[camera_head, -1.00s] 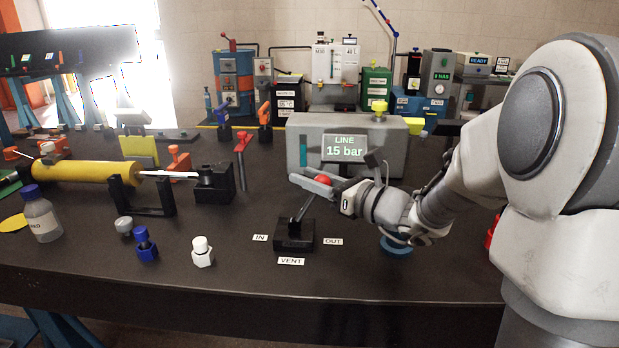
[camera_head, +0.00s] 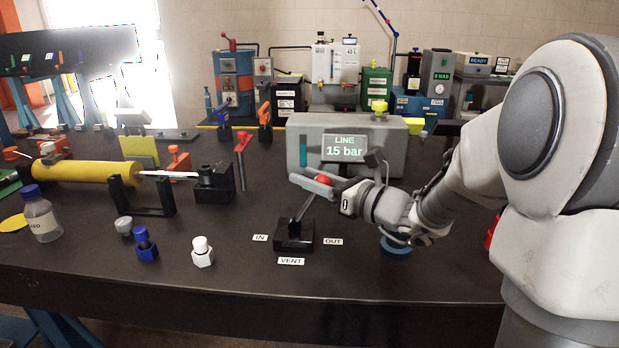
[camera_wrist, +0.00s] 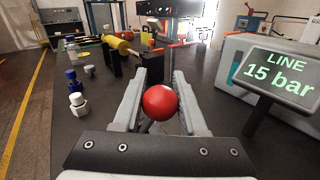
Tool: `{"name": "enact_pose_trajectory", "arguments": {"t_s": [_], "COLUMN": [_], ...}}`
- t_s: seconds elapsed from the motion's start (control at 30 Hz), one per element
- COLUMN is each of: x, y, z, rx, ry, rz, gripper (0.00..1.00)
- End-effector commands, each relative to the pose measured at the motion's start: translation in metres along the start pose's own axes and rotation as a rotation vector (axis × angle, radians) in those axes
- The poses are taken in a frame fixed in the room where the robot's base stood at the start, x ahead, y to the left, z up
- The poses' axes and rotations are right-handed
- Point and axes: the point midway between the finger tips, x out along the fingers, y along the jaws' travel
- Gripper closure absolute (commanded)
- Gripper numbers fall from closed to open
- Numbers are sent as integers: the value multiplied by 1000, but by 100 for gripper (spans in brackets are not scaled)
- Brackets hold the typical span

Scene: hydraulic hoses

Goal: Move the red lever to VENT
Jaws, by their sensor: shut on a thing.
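The red lever's ball knob (camera_head: 324,181) tops a dark stick (camera_head: 304,208) that rises from a black base (camera_head: 294,236) on the bench. The stick leans up and to the right, away from the VENT label (camera_head: 291,261) in front of the base. The IN label (camera_head: 260,237) lies to the left and the OUT label (camera_head: 333,241) to the right. My gripper (camera_head: 318,184) is shut on the red knob. In the wrist view the knob (camera_wrist: 160,102) sits between the two fingers, and the stick below is mostly hidden.
A white hex fitting (camera_head: 202,252) and a blue fitting (camera_head: 145,245) stand to the left. A blue disc (camera_head: 396,246) lies right.

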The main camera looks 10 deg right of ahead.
Motion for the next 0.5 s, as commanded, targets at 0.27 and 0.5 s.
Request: {"name": "enact_pose_trajectory", "arguments": {"t_s": [0.27, 0.5], "x": [12, 29], "y": [10, 22], "z": [9, 6], "rx": [-73, -189], "ry": [106, 270], "rz": [-5, -19], "gripper": [100, 100]}}
